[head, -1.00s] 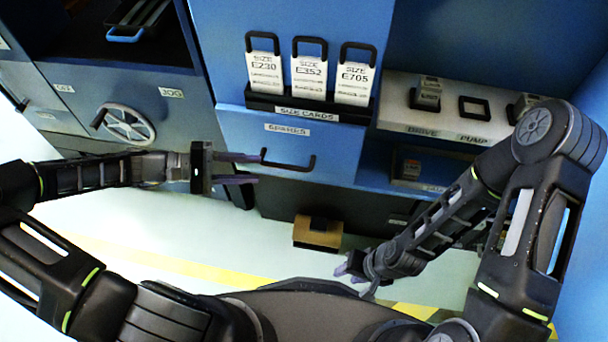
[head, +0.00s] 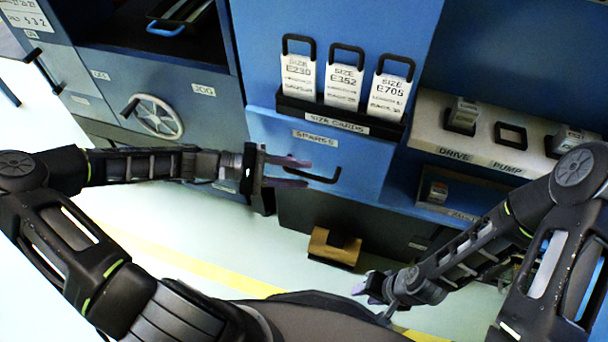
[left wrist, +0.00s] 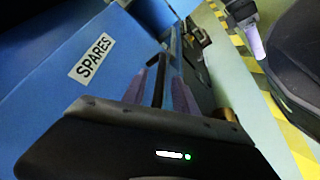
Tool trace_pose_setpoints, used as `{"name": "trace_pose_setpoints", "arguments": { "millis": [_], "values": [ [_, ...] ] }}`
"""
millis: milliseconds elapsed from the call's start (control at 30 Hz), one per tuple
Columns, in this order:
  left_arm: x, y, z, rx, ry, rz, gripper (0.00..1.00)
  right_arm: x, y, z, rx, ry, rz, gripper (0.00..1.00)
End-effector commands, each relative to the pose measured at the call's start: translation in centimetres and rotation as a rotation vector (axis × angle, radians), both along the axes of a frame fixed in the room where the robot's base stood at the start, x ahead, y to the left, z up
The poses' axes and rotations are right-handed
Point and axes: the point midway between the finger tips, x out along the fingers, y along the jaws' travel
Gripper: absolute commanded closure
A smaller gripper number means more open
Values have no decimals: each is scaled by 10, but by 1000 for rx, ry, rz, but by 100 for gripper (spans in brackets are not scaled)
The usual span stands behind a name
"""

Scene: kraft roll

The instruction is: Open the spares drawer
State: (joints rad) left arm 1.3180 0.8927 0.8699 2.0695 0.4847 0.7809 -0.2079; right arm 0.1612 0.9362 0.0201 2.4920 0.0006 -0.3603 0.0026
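The spares drawer (head: 345,153) is a blue front with a "SPARES" label (head: 315,137), and it looks shut. Its black bar handle (head: 325,179) runs across the front below the label. My left gripper (head: 297,172) is at the handle's left part. In the left wrist view the dark handle bar (left wrist: 160,78) lies between the two purple fingers of my left gripper (left wrist: 166,88), which are apart with a gap visible. The label (left wrist: 91,57) shows there too. My right gripper (head: 362,287) is low, away from the drawer; its finger opening is unclear.
A rack of size cards (head: 340,116) sits just above the drawer. A handwheel (head: 157,116) is to the left. A shelf with drive and pump parts (head: 480,140) is to the right. A brown block (head: 334,247) lies below; the floor in front is mostly clear.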

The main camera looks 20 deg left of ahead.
Motion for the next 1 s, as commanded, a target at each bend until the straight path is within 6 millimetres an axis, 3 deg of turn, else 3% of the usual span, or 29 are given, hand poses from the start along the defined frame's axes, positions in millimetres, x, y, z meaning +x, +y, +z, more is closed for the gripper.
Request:
{"name": "trace_pose_setpoints", "arguments": {
  "millis": [133, 433, 833, 1000],
  "values": [
    [4, -13, -3, -1, -1, -1, 66, 1, -1, -4, -1, -2, -3, 64],
    [4, -15, -3, 0, -1, 0, 66, 1, -1, -4, -2, -3, -3, 64],
    [4, -15, -3, 1, -1, 1, 98, 1, -1, -4, -1, -2, -3, 64],
    [4, -15, -3, 1, -1, 1, 100, 1, -1, -4, -1, -2, -3, 64]
  ]
}}
